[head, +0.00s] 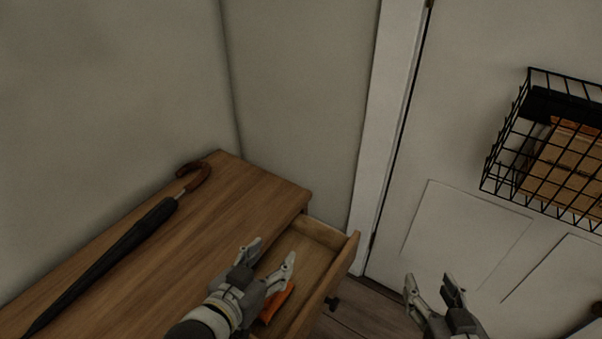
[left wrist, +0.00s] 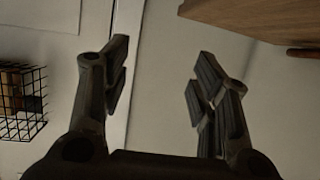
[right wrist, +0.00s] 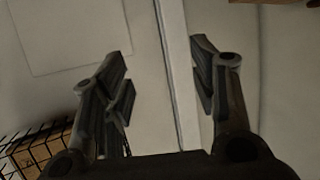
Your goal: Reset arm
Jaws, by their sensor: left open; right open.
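My left gripper (head: 270,257) is open and empty, above the pulled-out wooden drawer (head: 345,262) at the right side of the dresser. Its open fingers also show in the left wrist view (left wrist: 160,85), with nothing between them. My right gripper (head: 435,283) is open and empty in front of the white door, right of the drawer. Its spread fingers show in the right wrist view (right wrist: 163,80) with only door and wall behind them. An orange object (head: 277,303) lies in the drawer, partly hidden by my left gripper.
A black umbrella (head: 105,255) with a curved brown handle lies on the wooden dresser top (head: 190,262). A black wire basket (head: 545,150) holding boxes hangs on the white door (head: 465,215) at the right. Dark wooden floor (head: 365,312) shows between drawer and door.

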